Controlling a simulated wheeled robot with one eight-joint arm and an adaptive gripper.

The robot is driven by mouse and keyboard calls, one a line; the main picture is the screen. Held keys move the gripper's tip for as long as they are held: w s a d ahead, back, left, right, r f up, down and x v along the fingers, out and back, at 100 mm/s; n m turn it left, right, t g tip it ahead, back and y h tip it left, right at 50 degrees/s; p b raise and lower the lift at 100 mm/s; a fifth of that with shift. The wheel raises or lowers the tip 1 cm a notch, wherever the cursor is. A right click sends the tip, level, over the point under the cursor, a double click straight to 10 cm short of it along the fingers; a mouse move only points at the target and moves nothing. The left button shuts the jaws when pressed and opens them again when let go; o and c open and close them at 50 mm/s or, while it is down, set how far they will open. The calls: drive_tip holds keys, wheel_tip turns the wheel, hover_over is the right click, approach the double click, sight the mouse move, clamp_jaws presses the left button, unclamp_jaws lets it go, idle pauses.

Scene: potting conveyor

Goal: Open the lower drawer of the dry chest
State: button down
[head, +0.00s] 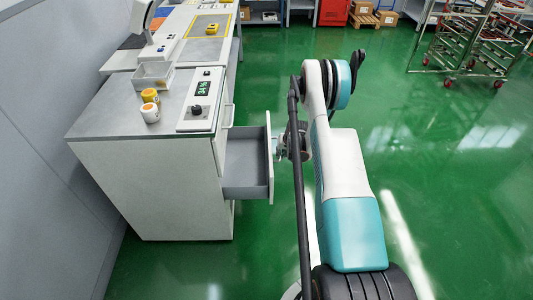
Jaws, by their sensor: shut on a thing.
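The dry chest (150,185) is a white cabinet with a grey top at the left. Its lower drawer (246,188) stands pulled out to the right, and the part of its grey inside that shows is empty. The upper front (219,135) is in line with the cabinet. My gripper (277,146) is at the outer side of the drawer front, shut on its handle. My arm and the drawer front hide most of the handle and the fingertips.
On the chest top are a control panel (202,100) with a lit display, two small cups (150,104) and a grey bin (153,76). A workbench (205,50) stands behind. Green floor (440,200) is free at the right; a wheeled rack (470,45) is far back.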

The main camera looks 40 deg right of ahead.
drive_tip(key=shift+s+d, duration=0.45)
drive_tip(key=shift+d, duration=0.2)
drive_tip(key=shift+s+d, duration=0.4)
drive_tip(key=shift+d, duration=0.2)
drive_tip(key=c, duration=1.7)
unclamp_jaws()
drive_tip(key=shift+o, duration=0.2)
drive_tip(key=v, duration=1.2)
drive_tip(key=shift+w, duration=0.1)
